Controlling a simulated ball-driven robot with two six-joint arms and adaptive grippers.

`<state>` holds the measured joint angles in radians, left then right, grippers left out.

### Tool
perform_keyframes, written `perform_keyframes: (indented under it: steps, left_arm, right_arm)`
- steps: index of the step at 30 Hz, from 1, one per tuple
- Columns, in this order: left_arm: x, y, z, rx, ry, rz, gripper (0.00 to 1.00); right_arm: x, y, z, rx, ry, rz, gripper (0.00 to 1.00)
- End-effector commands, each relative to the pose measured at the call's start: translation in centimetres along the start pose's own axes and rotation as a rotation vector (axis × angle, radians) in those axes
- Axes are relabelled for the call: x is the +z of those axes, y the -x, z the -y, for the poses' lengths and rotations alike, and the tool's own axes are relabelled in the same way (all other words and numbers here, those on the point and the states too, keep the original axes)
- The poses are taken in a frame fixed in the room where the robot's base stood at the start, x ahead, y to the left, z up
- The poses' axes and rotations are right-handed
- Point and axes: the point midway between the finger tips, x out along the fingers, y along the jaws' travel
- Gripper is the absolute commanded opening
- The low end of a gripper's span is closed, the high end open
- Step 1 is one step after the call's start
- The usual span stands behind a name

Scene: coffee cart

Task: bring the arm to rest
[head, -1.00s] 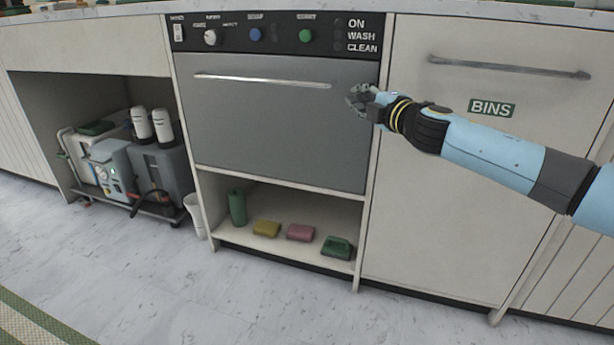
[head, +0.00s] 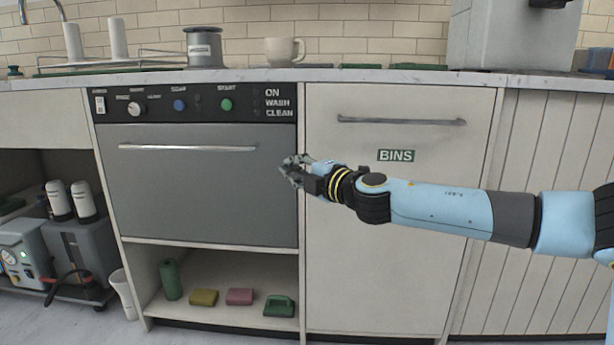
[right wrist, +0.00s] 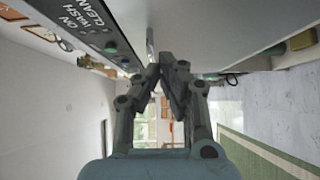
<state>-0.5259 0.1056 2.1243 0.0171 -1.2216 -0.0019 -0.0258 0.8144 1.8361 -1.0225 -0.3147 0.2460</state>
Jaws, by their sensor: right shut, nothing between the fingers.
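My right arm comes in from the right in the head view, light blue with a dark wrist. My right gripper (head: 290,172) is in front of the right edge of the grey dishwasher door (head: 195,190), close to the right end of its handle (head: 188,148). In the right wrist view the right gripper (right wrist: 166,62) shows its fingertips together with nothing held between them. The dishwasher door is closed. My left gripper is in neither view.
The counter (head: 350,75) above holds a white mug (head: 284,51) and a metal canister (head: 204,47). A closed bins door (head: 385,250) is behind my forearm. Sponges (head: 239,296) and a green bottle (head: 171,280) sit on the low shelf. A white bin (head: 124,293) stands left.

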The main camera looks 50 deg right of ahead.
Motion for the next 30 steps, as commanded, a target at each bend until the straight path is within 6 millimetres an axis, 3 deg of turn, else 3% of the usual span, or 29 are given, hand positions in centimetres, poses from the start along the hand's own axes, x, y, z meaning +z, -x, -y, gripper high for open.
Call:
perform_keyframes:
  steps: [7,20,23,25,30]
  left_arm:
    - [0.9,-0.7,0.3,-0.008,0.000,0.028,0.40]
    - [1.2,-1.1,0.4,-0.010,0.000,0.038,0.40]
    - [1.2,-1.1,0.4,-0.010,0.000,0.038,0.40]
    - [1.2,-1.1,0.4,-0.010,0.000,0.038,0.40]
    - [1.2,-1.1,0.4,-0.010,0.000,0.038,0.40]
  right_arm:
    - [0.0,3.6,-0.2,-0.002,0.002,0.000,0.00]
    - [0.0,4.8,0.6,-0.012,-0.007,0.003,0.00]
    - [-0.5,6.6,3.5,-0.054,-0.064,0.031,0.00]
    - [-1.1,9.1,6.9,-0.111,-0.188,0.089,0.00]
    - [-1.9,18.3,17.2,-0.315,-0.601,0.444,0.00]
